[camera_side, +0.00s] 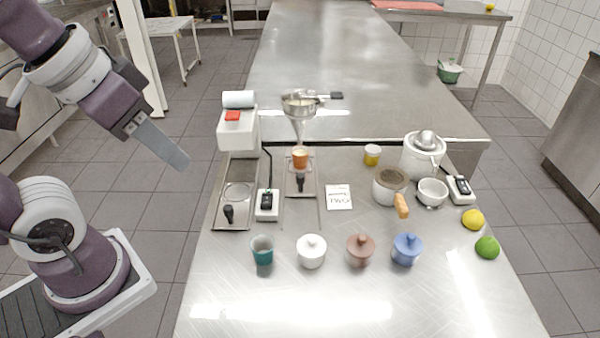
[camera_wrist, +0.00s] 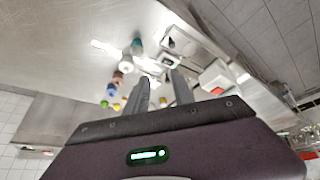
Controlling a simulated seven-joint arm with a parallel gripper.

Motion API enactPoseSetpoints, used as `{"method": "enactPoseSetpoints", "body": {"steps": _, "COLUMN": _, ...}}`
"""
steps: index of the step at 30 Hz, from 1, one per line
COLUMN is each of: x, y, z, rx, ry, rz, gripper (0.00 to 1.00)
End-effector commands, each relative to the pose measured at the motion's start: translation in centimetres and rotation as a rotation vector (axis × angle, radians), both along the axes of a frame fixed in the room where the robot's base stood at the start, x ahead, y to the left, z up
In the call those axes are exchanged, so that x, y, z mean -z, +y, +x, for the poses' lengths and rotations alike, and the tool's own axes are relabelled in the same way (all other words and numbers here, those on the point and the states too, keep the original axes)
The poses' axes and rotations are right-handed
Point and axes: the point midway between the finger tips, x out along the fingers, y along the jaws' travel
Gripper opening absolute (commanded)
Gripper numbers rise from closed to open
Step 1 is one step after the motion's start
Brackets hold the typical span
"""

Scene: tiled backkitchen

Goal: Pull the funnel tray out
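The funnel (camera_side: 299,106) stands at the back of the metal worktop in the side view. Below it lies the funnel tray (camera_side: 291,187), a narrow metal tray with a black handle (camera_side: 300,183) at its front. An orange cup (camera_side: 300,160) stands on the tray under the funnel. My gripper (camera_side: 180,160) is raised at the left, well apart from the tray. In the wrist view my gripper (camera_wrist: 162,76) shows two grey fingers apart with nothing between them. The tray cannot be made out clearly in the wrist view.
A second tray (camera_side: 222,210) with a black handle lies under the white dispenser (camera_side: 237,132), left of the funnel tray. A switch box (camera_side: 267,205) sits between the trays. A card (camera_side: 339,197) lies to the right.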

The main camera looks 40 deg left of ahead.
Motion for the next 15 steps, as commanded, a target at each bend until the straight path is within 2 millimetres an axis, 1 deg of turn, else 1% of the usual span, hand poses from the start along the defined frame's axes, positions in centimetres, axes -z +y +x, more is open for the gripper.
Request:
{"method": "enactPoseSetpoints", "body": {"steps": 1, "x": -0.5, "y": 0.0, "z": 1.9, "rx": -0.017, "ry": 0.039, "rz": -0.008, "gripper": 0.41}}
{"method": "enactPoseSetpoints", "body": {"steps": 2, "x": -0.7, "y": 0.0, "z": 3.4, "rx": -0.031, "ry": 0.067, "rz": -0.015, "gripper": 0.41}}
{"method": "enactPoseSetpoints", "body": {"steps": 3, "x": -0.9, "y": 0.0, "z": 5.7, "rx": -0.054, "ry": 0.105, "rz": -0.024, "gripper": 0.41}}
{"method": "enactPoseSetpoints", "body": {"steps": 5, "x": -0.5, "y": 0.1, "z": 9.3, "rx": -0.090, "ry": 0.163, "rz": -0.034, "gripper": 0.41}}
{"method": "enactPoseSetpoints", "body": {"steps": 6, "x": 0.2, "y": 0.1, "z": 11.8, "rx": -0.117, "ry": 0.205, "rz": -0.039, "gripper": 0.41}}
{"method": "enactPoseSetpoints", "body": {"steps": 8, "x": 1.8, "y": 0.1, "z": 15.5, "rx": -0.154, "ry": 0.263, "rz": -0.044, "gripper": 0.41}}
{"method": "enactPoseSetpoints", "body": {"steps": 9, "x": 3.3, "y": 0.1, "z": 17.8, "rx": -0.180, "ry": 0.301, "rz": -0.045, "gripper": 0.41}}
{"method": "enactPoseSetpoints", "body": {"steps": 11, "x": 5.7, "y": 0.1, "z": 20.8, "rx": -0.215, "ry": 0.352, "rz": -0.045, "gripper": 0.41}}
{"method": "enactPoseSetpoints", "body": {"steps": 12, "x": 7.4, "y": 0.1, "z": 22.3, "rx": -0.236, "ry": 0.380, "rz": -0.043, "gripper": 0.41}}
{"method": "enactPoseSetpoints", "body": {"steps": 15, "x": 10.8, "y": 0.1, "z": 24.9, "rx": -0.271, "ry": 0.430, "rz": -0.039, "gripper": 0.41}}
